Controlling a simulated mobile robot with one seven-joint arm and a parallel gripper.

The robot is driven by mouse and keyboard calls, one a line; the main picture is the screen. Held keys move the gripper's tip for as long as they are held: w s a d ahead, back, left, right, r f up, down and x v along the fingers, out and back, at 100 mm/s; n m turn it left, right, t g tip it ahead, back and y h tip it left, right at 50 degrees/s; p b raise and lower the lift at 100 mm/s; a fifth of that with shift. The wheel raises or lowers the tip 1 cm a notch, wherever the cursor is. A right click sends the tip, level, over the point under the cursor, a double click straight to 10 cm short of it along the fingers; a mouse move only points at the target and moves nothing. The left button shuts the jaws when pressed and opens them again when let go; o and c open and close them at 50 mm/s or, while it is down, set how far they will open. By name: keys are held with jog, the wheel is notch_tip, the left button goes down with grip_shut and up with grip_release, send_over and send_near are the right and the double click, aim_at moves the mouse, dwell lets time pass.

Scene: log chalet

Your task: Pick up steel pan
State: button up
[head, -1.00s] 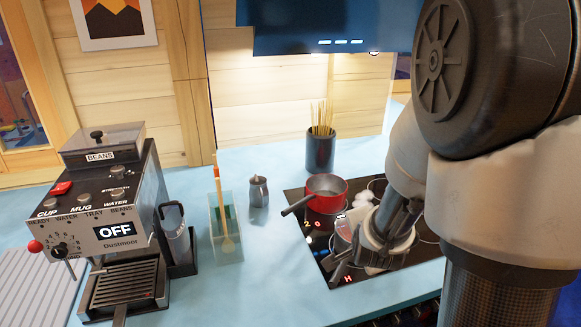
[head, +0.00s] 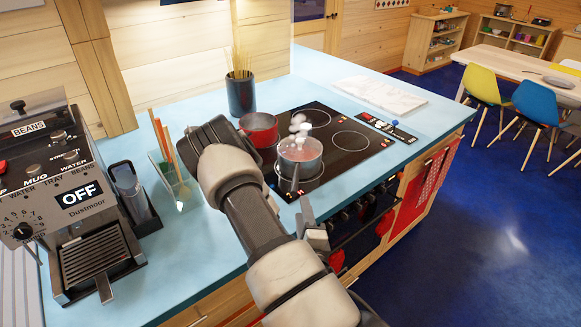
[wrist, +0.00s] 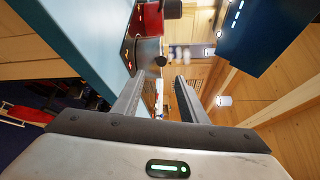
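The steel pan (head: 301,156) stands on the front part of the black cooktop, with pinkish contents and pale steam puffs above it. Its handle (head: 295,180) points toward the counter's front edge. In the wrist view the steel pan (wrist: 147,48) is ahead, with its dark handle end (wrist: 160,61) facing me, just beyond the fingertips. My gripper (wrist: 159,78) is open and empty, its two fingers apart. In the head view my gripper (head: 307,208) is near the handle's end, at the counter's front edge, partly hidden by my arm.
A red pan (head: 259,129) stands behind and left of the steel pan. A dark pot of sticks (head: 241,95), a utensil holder (head: 176,190) and a coffee machine (head: 75,210) are farther left. A white cloth (head: 381,96) lies right. The oven front (head: 362,222) is below.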

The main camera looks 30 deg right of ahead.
jog(key=b, duration=0.7)
send_near(298, 173)
jog(key=w, duration=0.2)
jog(key=w+d+f+p, duration=0.1)
jog(key=w, duration=0.1)
jog(key=shift+w+f, duration=0.1)
jog(key=shift+f, duration=0.05)
jog(key=shift+d+p+x, duration=0.15)
jog(key=shift+p+x, duration=0.1)
jog(key=shift+x, duration=1.1)
jog(key=shift+d+p+x, duration=0.2)
jog(key=shift+p+x, duration=0.05)
jog(key=shift+x, duration=1.1)
grip_shut()
jog(key=shift+r, duration=0.35)
